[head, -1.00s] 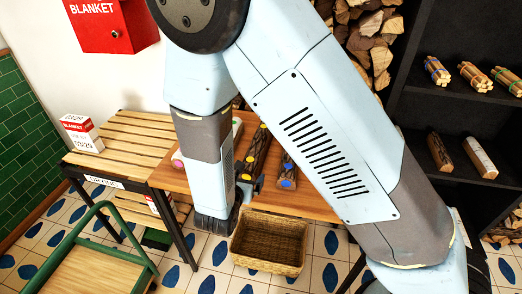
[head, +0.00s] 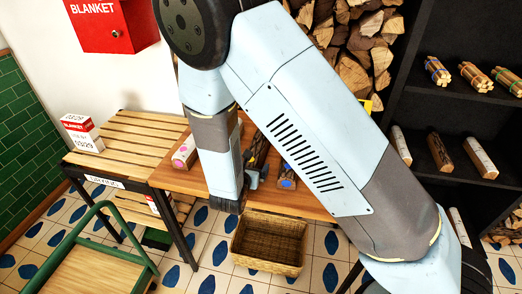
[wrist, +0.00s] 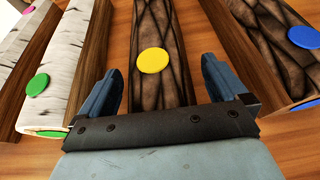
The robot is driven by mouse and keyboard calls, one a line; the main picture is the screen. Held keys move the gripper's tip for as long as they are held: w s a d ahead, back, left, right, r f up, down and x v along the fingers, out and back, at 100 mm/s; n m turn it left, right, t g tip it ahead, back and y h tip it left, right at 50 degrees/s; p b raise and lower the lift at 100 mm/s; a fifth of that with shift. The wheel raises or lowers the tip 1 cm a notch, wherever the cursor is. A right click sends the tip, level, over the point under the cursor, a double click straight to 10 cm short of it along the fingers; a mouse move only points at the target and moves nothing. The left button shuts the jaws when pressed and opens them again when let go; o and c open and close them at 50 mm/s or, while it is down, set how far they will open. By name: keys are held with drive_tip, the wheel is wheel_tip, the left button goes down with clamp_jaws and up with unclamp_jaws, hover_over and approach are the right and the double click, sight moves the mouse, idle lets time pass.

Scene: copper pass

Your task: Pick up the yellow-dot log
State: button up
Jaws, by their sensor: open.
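The yellow-dot log (wrist: 163,90) is dark-barked and lies on the wooden table, its yellow dot facing up in the wrist view. My gripper (wrist: 160,85) is open, with one finger on each side of this log near its close end; I cannot tell whether the fingers touch it. In the head view my gripper (head: 250,172) is at the table's front part, and my arm hides much of the yellow-dot log (head: 259,149).
A wicker basket (head: 268,243) stands below the table's front edge. A slatted bench (head: 130,150) stands to the left.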

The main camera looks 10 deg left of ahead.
drive_tip(key=shift+c, duration=0.4)
drive_tip(key=c, duration=1.7)
drive_tip(key=shift+r, duration=0.15)
